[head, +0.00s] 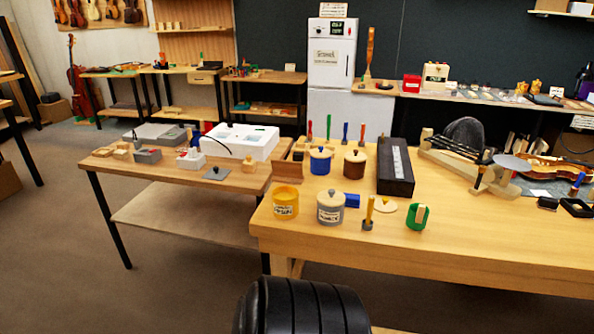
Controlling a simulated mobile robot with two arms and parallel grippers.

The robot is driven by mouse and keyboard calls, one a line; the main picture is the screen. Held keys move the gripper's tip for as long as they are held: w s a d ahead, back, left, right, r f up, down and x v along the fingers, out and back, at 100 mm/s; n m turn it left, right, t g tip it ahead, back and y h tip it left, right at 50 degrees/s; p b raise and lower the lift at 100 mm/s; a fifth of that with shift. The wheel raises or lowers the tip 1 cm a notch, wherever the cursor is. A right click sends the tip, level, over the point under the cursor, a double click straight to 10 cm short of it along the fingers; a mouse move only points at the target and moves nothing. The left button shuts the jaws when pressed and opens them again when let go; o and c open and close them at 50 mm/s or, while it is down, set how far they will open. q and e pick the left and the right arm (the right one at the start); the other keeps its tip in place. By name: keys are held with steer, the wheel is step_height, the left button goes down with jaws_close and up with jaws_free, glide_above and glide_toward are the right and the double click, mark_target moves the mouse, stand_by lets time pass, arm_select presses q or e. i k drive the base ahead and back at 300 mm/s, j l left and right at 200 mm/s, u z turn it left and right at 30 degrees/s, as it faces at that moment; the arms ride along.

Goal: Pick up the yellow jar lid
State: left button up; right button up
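A yellow jar (285,206) with a white label stands at the front left of the near bench; it seems to have no lid on it. A pale round lid (391,205) with a small knob lies flat on the bench top, to the right of the jar. No lid coloured yellow shows, and I cannot tell for sure which jar this one belongs to. Neither of my grippers is in view.
A grey lidded jar (330,210), a yellow stick in a grey holder (368,217) and a green holder (418,218) stand near the loose lid. Blue (320,163) and brown (354,165) lidded jars and a black case (395,170) stand behind. The bench front is clear.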

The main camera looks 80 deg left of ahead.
mark_target(385, 205)
steer(key=u, duration=2.8)
